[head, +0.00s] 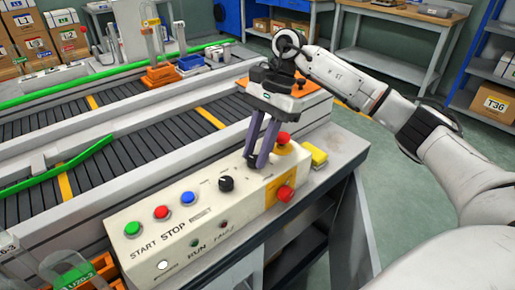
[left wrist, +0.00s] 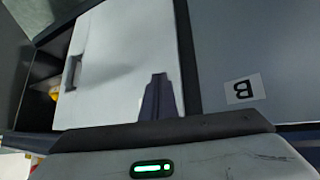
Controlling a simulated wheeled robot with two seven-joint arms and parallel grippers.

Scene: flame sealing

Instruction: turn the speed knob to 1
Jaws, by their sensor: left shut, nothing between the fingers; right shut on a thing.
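The cream control panel (head: 145,235) runs along the front of the conveyor. My right gripper (head: 256,163) reaches down to the panel's right part, its purple-grey fingers shut on a small knob there. I take it as the speed knob; the fingers mostly hide it, and its pointer and scale cannot be read. A separate black knob (head: 226,184) with small marks around it stands just left of the fingers, apart from them. My left gripper (left wrist: 159,77) is shut and empty in the left wrist view, in front of a pale cabinet door; it is not seen in the head view.
Green (head: 132,229), red (head: 161,213) and blue (head: 188,198) buttons line the panel's left. A red emergency button (head: 285,194) on a yellow plate sits close right of my right fingers, and another red button (head: 283,138) stands behind them.

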